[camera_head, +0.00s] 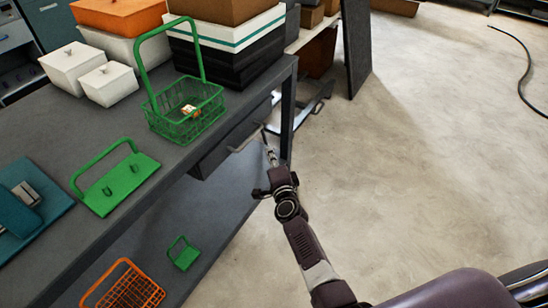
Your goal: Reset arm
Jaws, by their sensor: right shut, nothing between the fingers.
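My right gripper (266,138) is at the end of my right arm, which rises from the lower right. Its fingers are shut and look empty. In the picture they lie beside the metal handle on the front of the grey bench's drawer (222,150); I cannot tell whether they touch it. My left gripper is out of view.
On the grey bench (128,112) stand a green wire basket (170,128), a green holder plate (121,186), white boxes (72,66) and stacked bins. The lower shelf holds an orange basket (134,290) and small green carrier (184,256). Floor at right is mostly clear; a black cable lies there.

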